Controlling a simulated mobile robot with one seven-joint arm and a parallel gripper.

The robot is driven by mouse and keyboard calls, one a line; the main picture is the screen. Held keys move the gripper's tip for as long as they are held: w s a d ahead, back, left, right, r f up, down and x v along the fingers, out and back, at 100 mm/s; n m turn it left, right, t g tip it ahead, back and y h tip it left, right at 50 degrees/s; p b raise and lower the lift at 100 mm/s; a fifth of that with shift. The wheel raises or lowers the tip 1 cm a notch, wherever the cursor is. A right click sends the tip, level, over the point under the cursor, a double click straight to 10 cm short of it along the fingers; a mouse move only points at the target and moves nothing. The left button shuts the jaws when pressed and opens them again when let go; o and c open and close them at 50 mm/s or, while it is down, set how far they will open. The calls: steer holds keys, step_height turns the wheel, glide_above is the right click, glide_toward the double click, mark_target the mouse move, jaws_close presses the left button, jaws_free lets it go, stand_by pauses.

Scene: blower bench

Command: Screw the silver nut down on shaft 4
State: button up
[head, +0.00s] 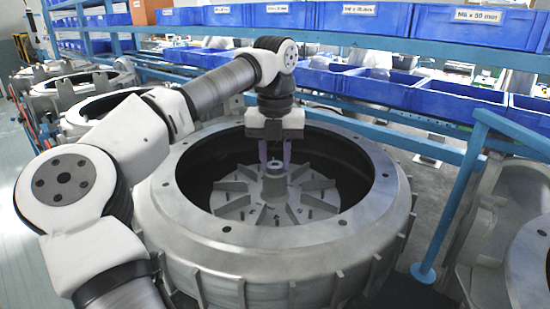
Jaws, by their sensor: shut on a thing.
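My gripper (275,165) points straight down into the open round housing, with its two pale purple fingers on either side of the centre of the finned impeller (237,187). The fingers are shut on a small silver-grey part, the silver nut (276,169), at the top of the central hub (274,187). The nut is small and partly hidden by the fingers, so its thread and how far down it sits cannot be made out. Shaft 4 cannot be told apart by any label; what lies under the nut is hidden.
The grey housing's thick rim (365,222) surrounds the gripper's work area. Other round housings (100,105) stand at the left, and another (530,260) at the right edge. A blue rail (452,200) stands close on the right. Labelled blue bins (475,27) fill the racks behind.

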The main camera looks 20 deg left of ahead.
steer(key=shift+r+m+p, duration=0.1)
steer(key=shift+m+p, duration=0.6)
steer(key=shift+m, duration=0.2)
steer(key=m+p, duration=0.2)
steer(key=m, duration=0.6)
steer(key=shift+p, duration=0.3)
steer(key=m, duration=1.5)
steer(key=shift+a, duration=0.1)
steer(key=o, duration=0.8)
steer(key=shift+o, duration=0.2)
